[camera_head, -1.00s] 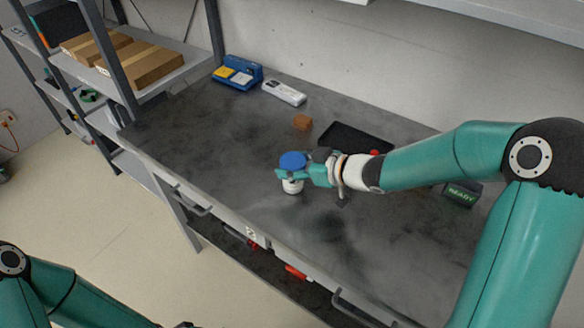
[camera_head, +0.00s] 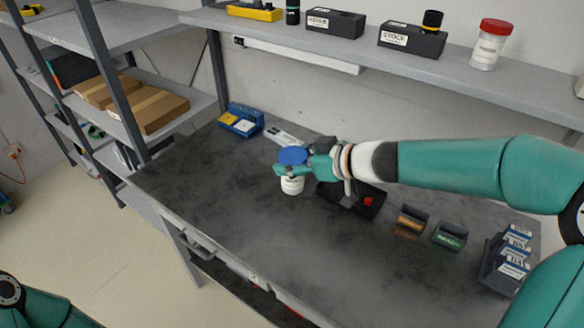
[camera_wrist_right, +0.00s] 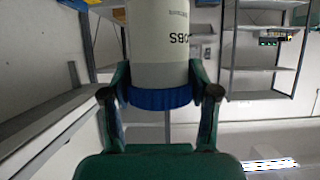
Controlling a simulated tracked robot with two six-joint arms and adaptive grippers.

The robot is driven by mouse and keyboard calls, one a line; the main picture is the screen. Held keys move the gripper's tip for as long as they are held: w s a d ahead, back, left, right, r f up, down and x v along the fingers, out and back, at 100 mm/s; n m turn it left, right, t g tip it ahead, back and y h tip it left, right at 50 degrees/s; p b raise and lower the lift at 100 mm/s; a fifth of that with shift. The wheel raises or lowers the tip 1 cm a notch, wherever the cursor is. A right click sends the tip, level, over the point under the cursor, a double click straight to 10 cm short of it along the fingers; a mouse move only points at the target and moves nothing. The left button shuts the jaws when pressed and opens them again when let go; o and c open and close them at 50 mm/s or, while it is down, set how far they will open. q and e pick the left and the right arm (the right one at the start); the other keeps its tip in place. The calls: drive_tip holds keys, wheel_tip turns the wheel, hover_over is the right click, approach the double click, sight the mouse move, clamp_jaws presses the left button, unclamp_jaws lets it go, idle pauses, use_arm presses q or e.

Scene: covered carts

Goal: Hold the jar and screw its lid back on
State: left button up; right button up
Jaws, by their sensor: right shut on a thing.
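The white jar (camera_head: 292,186) has a blue lid (camera_head: 292,156) at its top end. My right gripper (camera_head: 290,170) is shut around the jar's upper part, close to the lid. In the right wrist view the jar (camera_wrist_right: 158,45) appears upside down, with dark lettering. The ribbed blue lid (camera_wrist_right: 160,98) sits against the jar there, between the two fingers (camera_wrist_right: 160,88). How tight the lid is cannot be told. Whether the jar clears the bench is unclear. My left arm shows at the lower left, its gripper outside the picture.
The grey bench (camera_head: 235,215) is clear at front left. A black tray (camera_head: 372,200) lies beside the jar, with small bins (camera_head: 449,236) further right. A blue box (camera_head: 241,120) stands at the back. A shelf (camera_head: 370,50) overhangs the bench, carrying a red-lidded container (camera_head: 490,45).

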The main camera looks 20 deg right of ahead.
drive_tip(key=shift+r, duration=0.35)
drive_tip(key=o, duration=0.5)
clamp_jaws()
drive_tip(key=shift+a+f, duration=0.1)
drive_tip(key=a+f, duration=0.3)
drive_tip(key=a, duration=0.2)
drive_tip(key=s+d+f+m+t+h, duration=0.1)
drive_tip(key=d+f+m+h, duration=0.1)
drive_tip(key=f, duration=0.3)
drive_tip(key=s+d+f+m+t+h, duration=0.1)
drive_tip(key=d+f+m+h, duration=0.2)
drive_tip(key=f, duration=0.2)
drive_tip(key=s+d+f+m+h, duration=0.1)
drive_tip(key=d+f+m+h, duration=0.1)
drive_tip(key=f, duration=0.3)
drive_tip(key=shift+d+f+m+t+h, duration=0.2)
drive_tip(key=shift+d+m+t+h, duration=0.15)
drive_tip(key=shift+d, duration=0.25)
